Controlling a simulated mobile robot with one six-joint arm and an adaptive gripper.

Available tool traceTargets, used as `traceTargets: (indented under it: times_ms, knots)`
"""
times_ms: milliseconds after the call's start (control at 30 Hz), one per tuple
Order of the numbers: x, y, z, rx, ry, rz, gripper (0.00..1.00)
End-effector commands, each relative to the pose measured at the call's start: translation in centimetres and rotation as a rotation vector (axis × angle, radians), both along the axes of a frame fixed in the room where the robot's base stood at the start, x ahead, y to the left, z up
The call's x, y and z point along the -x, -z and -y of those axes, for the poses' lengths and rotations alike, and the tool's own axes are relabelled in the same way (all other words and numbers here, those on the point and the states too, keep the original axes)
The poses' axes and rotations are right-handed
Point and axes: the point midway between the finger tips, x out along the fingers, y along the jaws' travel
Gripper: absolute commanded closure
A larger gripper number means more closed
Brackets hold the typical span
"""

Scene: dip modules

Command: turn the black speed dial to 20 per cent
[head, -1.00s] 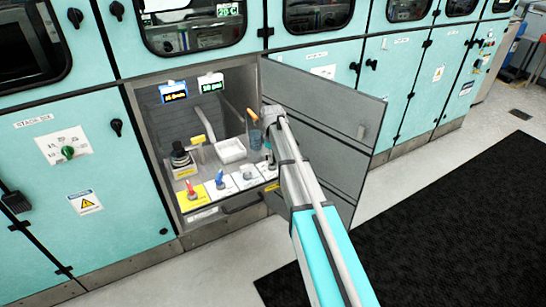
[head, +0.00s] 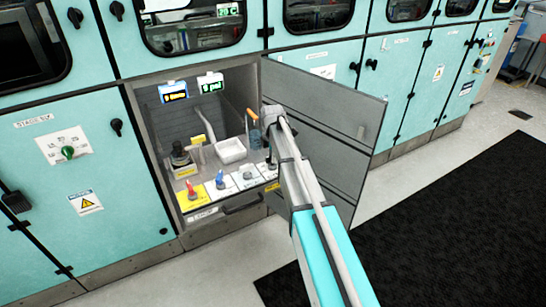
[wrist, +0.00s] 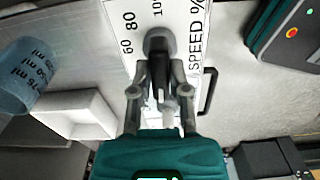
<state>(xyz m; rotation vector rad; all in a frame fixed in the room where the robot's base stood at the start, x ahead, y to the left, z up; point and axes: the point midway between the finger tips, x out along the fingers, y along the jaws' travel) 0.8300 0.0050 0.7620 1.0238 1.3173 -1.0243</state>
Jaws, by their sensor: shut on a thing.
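The black speed dial (wrist: 159,62) is in the middle of the wrist view, on a white plate (wrist: 129,42) printed "SPEED %", with 60, 80 and part of 100 readable. My gripper (wrist: 160,92) is shut on the dial, one finger on each side of it. The low end of the scale is hidden behind my gripper, so I cannot read the setting. In the head view my gripper (head: 270,150) is at the right end of the row of controls, and the dial there is mostly hidden by it.
A blue beaker (wrist: 28,76) and a white tray (wrist: 85,117) are left of my gripper in the wrist view. The open grey door (head: 325,125) is close on the arm's right. Red (head: 190,189) and blue (head: 220,180) knobs stand left along the panel.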

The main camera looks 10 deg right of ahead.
Motion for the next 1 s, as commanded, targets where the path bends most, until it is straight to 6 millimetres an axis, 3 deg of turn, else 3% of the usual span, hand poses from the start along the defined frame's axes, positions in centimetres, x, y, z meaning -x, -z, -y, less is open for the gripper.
traceTargets:
  times_ms: [667,700,800,867,1000]
  knots:
    - [-0.19,-0.01,0.2,0.004,-0.082,0.004,1.0]
    - [-0.19,-0.01,0.2,0.004,-0.082,0.004,0.7]
    - [-0.16,-0.01,0.17,0.003,-0.081,0.003,0.51]
    - [-0.13,-0.01,0.14,0.002,-0.081,0.003,0.43]
    - [-0.09,-0.01,0.1,0.002,-0.081,0.001,0.43]
